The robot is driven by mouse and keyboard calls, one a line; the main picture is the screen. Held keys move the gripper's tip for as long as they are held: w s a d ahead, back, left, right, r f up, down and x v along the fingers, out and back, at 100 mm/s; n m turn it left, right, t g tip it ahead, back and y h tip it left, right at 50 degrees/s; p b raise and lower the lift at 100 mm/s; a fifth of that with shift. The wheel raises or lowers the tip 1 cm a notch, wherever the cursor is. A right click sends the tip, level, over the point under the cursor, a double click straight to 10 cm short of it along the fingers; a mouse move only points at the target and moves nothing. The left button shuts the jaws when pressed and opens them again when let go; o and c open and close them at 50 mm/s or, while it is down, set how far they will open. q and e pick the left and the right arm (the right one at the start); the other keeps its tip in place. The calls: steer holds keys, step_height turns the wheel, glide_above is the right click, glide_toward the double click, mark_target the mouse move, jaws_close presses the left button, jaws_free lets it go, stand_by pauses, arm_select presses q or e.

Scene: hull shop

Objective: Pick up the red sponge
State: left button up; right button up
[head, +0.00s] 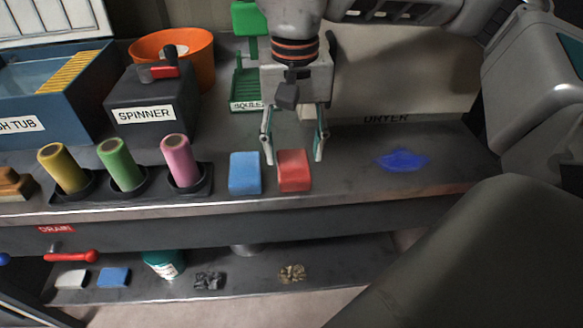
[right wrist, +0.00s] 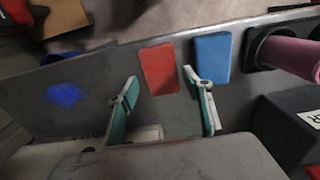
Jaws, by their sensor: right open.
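The red sponge (head: 294,171) lies flat on the dark bench top, just right of the blue sponge (head: 245,173). My right gripper (head: 293,160) is open above the bench, its two fingers apart. In the head view one fingertip is near the gap between the sponges and the other is to the right of the red sponge. In the right wrist view the red sponge (right wrist: 158,69) lies beyond the fingertips (right wrist: 161,76), with the blue sponge (right wrist: 211,58) to its right. Nothing is between the fingers that I can see held. My left gripper is not in view.
Yellow, green and pink rollers (head: 178,160) stand in holders to the left. Behind are the spinner (head: 150,100), an orange bowl (head: 190,45) and a green squeezing stand (head: 248,80). A blue spill (head: 403,160) lies at the right. A lower shelf (head: 340,262) carries small items.

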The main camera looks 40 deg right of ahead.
mark_target(293, 163)
step_height(293, 163, down, 3)
steer(key=shift+s+f+b, duration=0.1)
steer(key=shift+b, duration=0.2)
steer(key=shift+f, duration=0.3)
steer(key=c, duration=0.7)
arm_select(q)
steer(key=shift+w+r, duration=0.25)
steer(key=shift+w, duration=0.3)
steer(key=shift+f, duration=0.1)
arm_select(e)
steer(key=shift+r, duration=0.1)
